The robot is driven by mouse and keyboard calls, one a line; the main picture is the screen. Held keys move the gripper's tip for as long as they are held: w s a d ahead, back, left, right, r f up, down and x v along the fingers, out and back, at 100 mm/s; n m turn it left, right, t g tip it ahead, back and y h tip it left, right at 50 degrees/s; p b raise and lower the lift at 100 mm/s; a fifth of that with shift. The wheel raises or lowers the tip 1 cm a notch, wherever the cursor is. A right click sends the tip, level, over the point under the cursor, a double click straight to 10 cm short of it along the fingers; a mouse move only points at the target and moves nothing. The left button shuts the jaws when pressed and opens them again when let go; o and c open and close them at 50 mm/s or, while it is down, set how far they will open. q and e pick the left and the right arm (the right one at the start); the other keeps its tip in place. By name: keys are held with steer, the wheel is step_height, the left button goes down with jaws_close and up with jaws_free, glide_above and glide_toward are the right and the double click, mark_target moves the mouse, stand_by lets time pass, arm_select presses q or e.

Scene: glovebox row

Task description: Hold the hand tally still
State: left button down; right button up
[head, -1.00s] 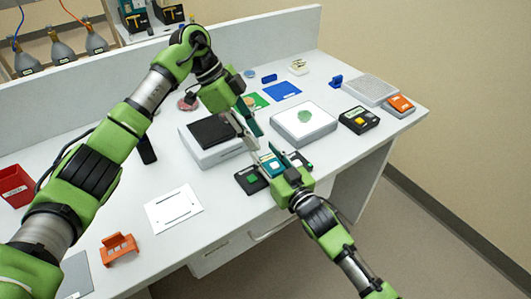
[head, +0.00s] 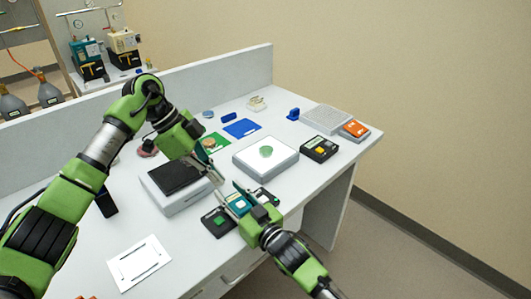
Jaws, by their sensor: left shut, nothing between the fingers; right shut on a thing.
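A small teal-and-white device (head: 239,204), which looks like the hand tally, is at the front edge of the white bench. My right gripper (head: 234,199) reaches it from the front right and is shut on it, with its fingers along both sides. The device's lower part is partly hidden by the gripper. My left gripper (head: 214,177) is shut and empty, just behind and above the device, pointing down towards it. I cannot tell whether its fingertips touch anything.
A black box with a green button (head: 218,221) sits close to the tally's left. A dark-topped grey block (head: 182,197) and a white scale (head: 265,168) stand behind. Another black box (head: 320,149) is farther right. A white card (head: 139,262) lies front left.

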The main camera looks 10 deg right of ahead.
stand_by(0.9)
arm_select(q)
step_height(320, 180, up, 3)
steer(key=n+t+h, duration=0.1)
steer(key=t, duration=0.6)
glide_above(239, 206)
steer(key=shift+w+f, duration=0.1)
steer(key=shift+f, duration=0.05)
steer(key=shift+f, duration=4.3)
steer(key=shift+f, duration=0.1)
steer(key=shift+f, duration=0.3)
